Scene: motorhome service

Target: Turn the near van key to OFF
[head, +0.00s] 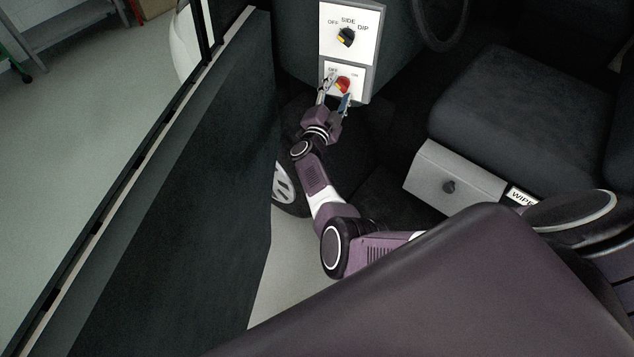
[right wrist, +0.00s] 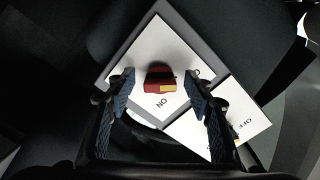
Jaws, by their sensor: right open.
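The van key is a red knob (head: 344,83) with a yellow mark, on a white panel (head: 332,96) lettered OFF at left and ON at right in the head view. It also shows in the right wrist view (right wrist: 157,80), with the yellow mark on its lower right and the ON lettering just below. I cannot tell its exact setting. My right gripper (head: 337,88) is open, its blue-padded fingers on either side of the knob. In the right wrist view the open gripper (right wrist: 158,76) shows gaps between the fingers and knob. My left gripper is not in view.
Directly above is another panel (head: 330,48) with a black knob (head: 346,37), lettered OFF, SIDE and DIP. A dark door (head: 190,190) stands at left.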

